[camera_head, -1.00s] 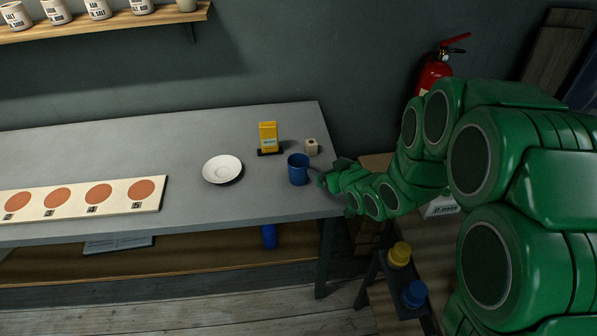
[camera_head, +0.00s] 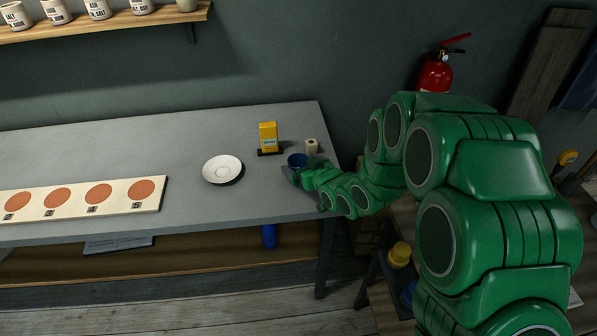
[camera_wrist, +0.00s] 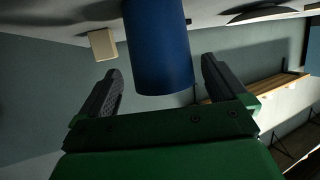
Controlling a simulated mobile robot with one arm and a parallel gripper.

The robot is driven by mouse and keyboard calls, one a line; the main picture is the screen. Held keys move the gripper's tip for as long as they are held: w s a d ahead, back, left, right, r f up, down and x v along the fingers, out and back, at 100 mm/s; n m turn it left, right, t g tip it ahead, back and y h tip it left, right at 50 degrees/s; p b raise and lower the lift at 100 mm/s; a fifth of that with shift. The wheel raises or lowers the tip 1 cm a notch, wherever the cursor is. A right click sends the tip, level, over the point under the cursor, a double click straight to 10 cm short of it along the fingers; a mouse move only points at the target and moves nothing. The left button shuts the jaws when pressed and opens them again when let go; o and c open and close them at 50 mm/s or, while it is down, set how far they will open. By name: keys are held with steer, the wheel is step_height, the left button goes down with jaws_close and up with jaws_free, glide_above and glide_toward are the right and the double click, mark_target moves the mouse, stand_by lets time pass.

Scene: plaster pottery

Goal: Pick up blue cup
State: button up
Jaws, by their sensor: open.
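The blue cup (camera_head: 297,160) stands on the grey table near its right end, its lower part hidden behind my gripper in the head view. My gripper (camera_head: 294,176) reaches in from the right, close to the cup. In the wrist view the cup (camera_wrist: 158,45) shows large and upside down between the two dark fingers. My gripper (camera_wrist: 160,88) is open, with one finger on each side of the cup's line and visible gaps. I cannot tell whether any finger touches it.
A white saucer (camera_head: 222,165) lies left of the cup. A board with brown discs (camera_head: 78,198) lies at the left. The table (camera_head: 200,128) is clear between.

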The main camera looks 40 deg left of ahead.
mark_target(294, 159)
steer(key=shift+x, duration=1.8)
steer(key=shift+s+a+r, duration=0.15)
steer(key=shift+c, duration=0.2)
steer(key=c, duration=1)
steer(key=shift+r, duration=0.15)
steer(key=shift+c, duration=0.2)
